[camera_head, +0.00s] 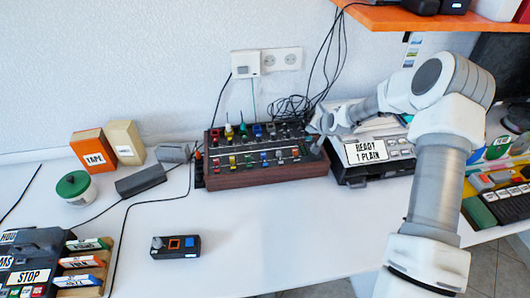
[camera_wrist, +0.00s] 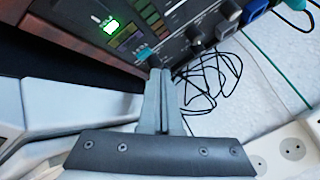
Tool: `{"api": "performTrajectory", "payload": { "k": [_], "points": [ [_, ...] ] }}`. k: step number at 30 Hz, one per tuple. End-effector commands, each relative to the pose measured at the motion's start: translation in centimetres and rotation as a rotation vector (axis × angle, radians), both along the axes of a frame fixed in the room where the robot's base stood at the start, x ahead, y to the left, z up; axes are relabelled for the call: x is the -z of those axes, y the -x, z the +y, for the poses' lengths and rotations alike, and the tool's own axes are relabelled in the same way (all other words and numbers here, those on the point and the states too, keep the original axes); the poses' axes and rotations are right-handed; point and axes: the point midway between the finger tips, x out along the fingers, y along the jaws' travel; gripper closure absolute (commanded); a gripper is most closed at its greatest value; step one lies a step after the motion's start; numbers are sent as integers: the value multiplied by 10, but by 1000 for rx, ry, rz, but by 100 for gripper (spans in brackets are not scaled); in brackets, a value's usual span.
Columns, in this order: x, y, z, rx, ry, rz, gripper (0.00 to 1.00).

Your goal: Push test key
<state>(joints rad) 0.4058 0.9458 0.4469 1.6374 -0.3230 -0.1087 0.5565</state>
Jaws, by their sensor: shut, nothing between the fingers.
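A wooden-sided control panel (camera_head: 262,172) with coloured switches and knobs stands at the back of the table. It also shows tilted in the wrist view (camera_wrist: 180,25). My gripper (camera_head: 318,143) is at the panel's right end. In the wrist view, my gripper (camera_wrist: 160,74) is shut and empty, its fingertips close to a small teal key (camera_wrist: 145,53) on the panel face. I cannot tell whether they touch it. No label reading "test" is legible, so I cannot tell which key is the test key. A green lit window (camera_wrist: 111,26) shows on the panel.
Black cables (camera_wrist: 212,80) lie loose behind. A small black box with buttons (camera_head: 175,247) lies at the front. The table's middle is clear.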

Motion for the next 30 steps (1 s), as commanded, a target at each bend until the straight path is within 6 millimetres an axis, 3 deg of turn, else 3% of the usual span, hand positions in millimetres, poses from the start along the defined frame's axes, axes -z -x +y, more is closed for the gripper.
{"api": "performTrajectory", "payload": {
  "k": [15, 30],
  "points": [
    [-52, 0, 0, -1, 0, -2, 100],
    [-53, 0, 0, -1, 1, 0, 100]
  ]
}}
